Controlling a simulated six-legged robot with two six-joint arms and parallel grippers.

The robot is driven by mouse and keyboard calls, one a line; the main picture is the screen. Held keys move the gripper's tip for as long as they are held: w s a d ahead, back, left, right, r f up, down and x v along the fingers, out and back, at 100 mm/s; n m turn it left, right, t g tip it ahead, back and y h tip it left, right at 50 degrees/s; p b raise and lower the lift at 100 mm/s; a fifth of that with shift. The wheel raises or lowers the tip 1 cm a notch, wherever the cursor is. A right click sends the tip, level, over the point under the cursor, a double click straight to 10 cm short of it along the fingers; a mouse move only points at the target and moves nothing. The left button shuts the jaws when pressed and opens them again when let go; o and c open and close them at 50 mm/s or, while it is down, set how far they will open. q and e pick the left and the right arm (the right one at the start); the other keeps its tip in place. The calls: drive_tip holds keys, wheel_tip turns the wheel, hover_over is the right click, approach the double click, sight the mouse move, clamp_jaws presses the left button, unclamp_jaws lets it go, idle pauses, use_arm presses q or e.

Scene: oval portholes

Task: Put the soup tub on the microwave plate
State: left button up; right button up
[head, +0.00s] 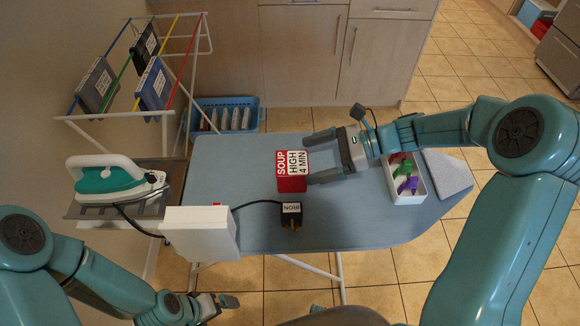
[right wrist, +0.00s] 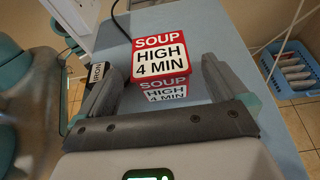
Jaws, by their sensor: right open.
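The soup tub (head: 291,185), red with a white label reading SOUP HIGH 4 MIN, stands on the blue ironing board (head: 240,165). It also shows in the right wrist view (right wrist: 161,52), just ahead of the fingertips. My right gripper (head: 311,159) is open, its fingers pointing at the tub from the right in the head view. In the right wrist view (right wrist: 161,75) its fingertips lie either side of the tub's near end; I see no grip. My left gripper (head: 222,301) is low at the bottom left, away from the tub; its jaw gap is unclear. No microwave plate shows.
A black plug labelled IRON (head: 291,214) lies below the tub, its cord running to a white box (head: 200,232). A white tray (head: 409,196) of coloured pegs is under my right arm. An iron (head: 108,180) rests at left, near a drying rack (head: 150,70).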

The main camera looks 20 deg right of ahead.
sight(285, 167)
drive_tip(key=shift+x, duration=1.1)
drive_tip(key=shift+a+f, duration=0.1)
drive_tip(key=shift+a, duration=0.2)
drive_tip(key=p+x, duration=0.1)
drive_tip(key=x, duration=0.3)
drive_tip(key=shift+a, duration=0.1)
drive_tip(key=shift+w+a+f, duration=0.15)
drive_tip(key=shift+w+a, duration=0.05)
drive_tip(key=shift+a, duration=0.1)
drive_tip(key=c, duration=1.3)
wheel_tip(285, 167, up, 20)
drive_tip(key=shift+r+p, duration=0.1)
drive_tip(key=shift+p, duration=0.4)
